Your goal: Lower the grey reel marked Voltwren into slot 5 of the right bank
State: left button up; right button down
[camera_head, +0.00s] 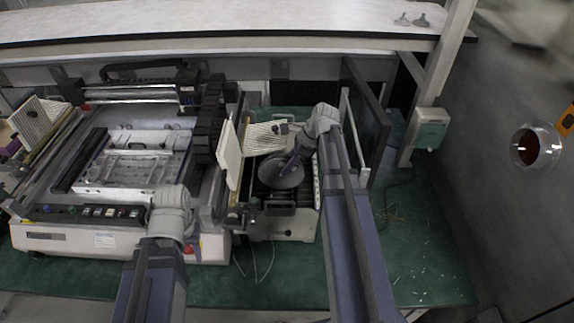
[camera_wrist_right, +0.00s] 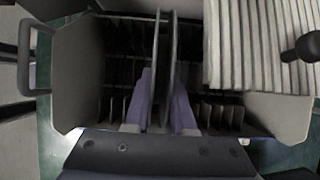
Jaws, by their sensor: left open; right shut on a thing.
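The grey reel (camera_head: 281,174) is a dark disc in the head view, over the slotted bank (camera_head: 306,226) on the right. In the right wrist view the reel (camera_wrist_right: 155,60) stands edge-on between the purple fingers of my right gripper (camera_wrist_right: 163,112), which is shut on it. The gripper also shows in the head view (camera_head: 292,164). Thin dividers line the bank (camera_wrist_right: 80,80) on both sides of the reel. I cannot tell whether its lower rim is inside a slot. The Voltwren mark and slot numbers are not readable. My left arm ends above the machine's front; its fingers are hidden.
A cream ribbed block (camera_head: 262,138) with a dark knob borders the bank; it also shows in the right wrist view (camera_wrist_right: 245,50). A cream panel (camera_head: 229,158) stands left of the bank. A large machine (camera_head: 60,240) fills the left. Green bench (camera_head: 430,260) is mostly clear at right.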

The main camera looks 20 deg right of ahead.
aim_at(287, 182)
jog(key=shift+f, duration=0.1)
jog(key=shift+f, duration=0.15)
dwell(0.3)
jog(key=shift+f+b, duration=1.65)
jog(key=shift+b, duration=0.1)
jog(key=shift+f+b, duration=0.25)
jog(key=shift+b, duration=0.05)
jog(key=shift+f+b, duration=1.05)
jog(key=shift+f, duration=0.05)
jog(key=shift+f+b, duration=0.4)
jog(key=shift+b, duration=0.05)
jog(key=shift+f+b, duration=0.6)
jog(key=shift+f, duration=0.05)
